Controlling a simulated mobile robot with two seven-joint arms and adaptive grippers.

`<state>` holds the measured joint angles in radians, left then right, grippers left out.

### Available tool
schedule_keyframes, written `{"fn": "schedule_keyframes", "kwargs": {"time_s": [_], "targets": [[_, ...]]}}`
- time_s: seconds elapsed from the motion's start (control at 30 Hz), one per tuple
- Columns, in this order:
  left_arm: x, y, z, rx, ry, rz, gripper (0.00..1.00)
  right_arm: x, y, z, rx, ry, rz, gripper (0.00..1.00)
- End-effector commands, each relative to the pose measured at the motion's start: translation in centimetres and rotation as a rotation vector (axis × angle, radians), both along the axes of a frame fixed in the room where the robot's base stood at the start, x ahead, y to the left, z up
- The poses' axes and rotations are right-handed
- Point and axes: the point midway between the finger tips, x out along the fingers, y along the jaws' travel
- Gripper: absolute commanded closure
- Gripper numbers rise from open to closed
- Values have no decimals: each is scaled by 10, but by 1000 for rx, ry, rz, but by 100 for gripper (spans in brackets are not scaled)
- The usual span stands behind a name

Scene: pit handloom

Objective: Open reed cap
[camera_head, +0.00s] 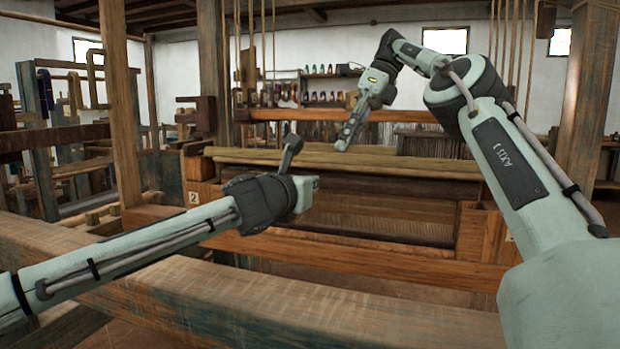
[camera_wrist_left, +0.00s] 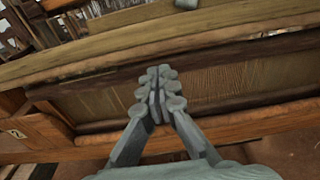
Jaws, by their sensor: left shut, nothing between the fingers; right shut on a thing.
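The reed cap (camera_head: 400,163) is a long, light brown wooden bar across the loom, also seen in the left wrist view (camera_wrist_left: 120,43). Below it the reed (camera_wrist_left: 230,82) shows as a brown panel of fine upright lines. My right gripper (camera_head: 342,147) reaches down from behind, with its fingertips at the cap's upper edge near the middle. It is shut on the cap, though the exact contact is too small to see. My left gripper (camera_head: 291,140) is shut and empty, in front of the cap and to the left of the right gripper. Its closed fingers show in the left wrist view (camera_wrist_left: 158,88).
A thick wooden beam (camera_head: 250,305) crosses the foreground under my left arm. A wooden post (camera_head: 213,80) stands left of the cap, and cords (camera_head: 505,60) hang at the right. Shelves with coloured spools (camera_head: 325,97) are on the far wall.

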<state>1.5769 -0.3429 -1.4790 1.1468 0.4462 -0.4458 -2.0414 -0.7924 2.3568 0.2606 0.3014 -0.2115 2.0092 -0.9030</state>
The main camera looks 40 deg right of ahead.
Motion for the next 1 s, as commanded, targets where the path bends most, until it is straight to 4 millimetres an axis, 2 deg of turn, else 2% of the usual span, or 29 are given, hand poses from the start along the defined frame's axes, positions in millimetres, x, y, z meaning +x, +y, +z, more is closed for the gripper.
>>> {"fn": "schedule_keyframes", "kwargs": {"time_s": [0.1,0.5,0.7,0.97,1.0], "targets": [[1,-3,8,0,0,0,100,0,0,0,0,0,-1,100],[1,-4,11,0,0,-1,100,0,0,0,0,1,0,100],[3,-6,24,0,-4,0,100,0,0,0,0,1,0,100],[4,-7,29,-7,-6,-1,100,-1,2,-1,4,5,6,100],[4,-6,30,-7,-7,-1,100,-1,2,-1,4,6,7,76]]}}
